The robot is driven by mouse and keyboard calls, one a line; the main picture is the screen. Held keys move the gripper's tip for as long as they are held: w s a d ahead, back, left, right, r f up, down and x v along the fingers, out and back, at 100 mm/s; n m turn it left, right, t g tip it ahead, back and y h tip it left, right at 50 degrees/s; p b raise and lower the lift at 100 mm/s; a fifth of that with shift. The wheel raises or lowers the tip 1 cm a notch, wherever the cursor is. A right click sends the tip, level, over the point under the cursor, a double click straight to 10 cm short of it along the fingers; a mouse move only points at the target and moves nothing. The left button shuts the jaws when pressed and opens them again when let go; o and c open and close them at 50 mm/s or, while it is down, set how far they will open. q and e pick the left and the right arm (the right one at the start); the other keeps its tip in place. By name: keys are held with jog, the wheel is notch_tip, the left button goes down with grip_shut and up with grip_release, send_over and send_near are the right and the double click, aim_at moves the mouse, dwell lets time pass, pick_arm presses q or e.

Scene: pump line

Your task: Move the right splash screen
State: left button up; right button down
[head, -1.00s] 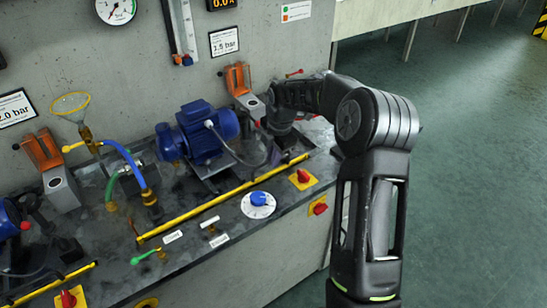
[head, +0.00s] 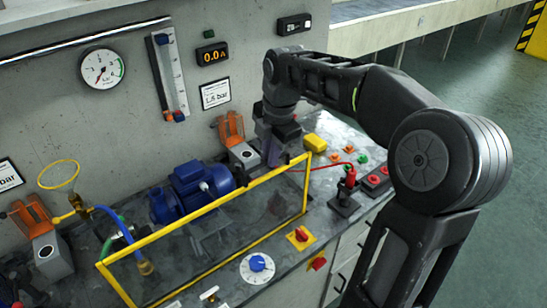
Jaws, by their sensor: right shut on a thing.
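The right splash screen is a clear panel in a yellow frame (head: 205,211). It stands raised along the front of the bench, before the blue motor (head: 201,186). Its top bar slopes up to the right in the picture, and its right post meets the bench near the red-and-yellow switch. My right gripper (head: 279,157) points down at the right end of the top bar and is shut on the screen there. The fingertips are small and partly dark against the bench. My left gripper is not in view.
A white dial with a blue knob (head: 257,267) and a red rotary switch (head: 299,237) sit in front of the screen. A red lever fitting (head: 349,183) stands to the right. A pressure gauge (head: 102,69) hangs on the wall. Open floor lies at right.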

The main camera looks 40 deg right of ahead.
jog(key=shift+w+d+r, duration=0.1)
jog(key=shift+r, duration=0.5)
jog(key=c, duration=1.6)
grip_release()
jog(key=shift+o, duration=0.6)
notch_tip(320, 180, up, 8)
jog(key=s, duration=0.1)
jog(key=shift+s+f+b, duration=0.25)
jog(key=shift+s+b, duration=0.1)
jog(key=shift+b, duration=0.1)
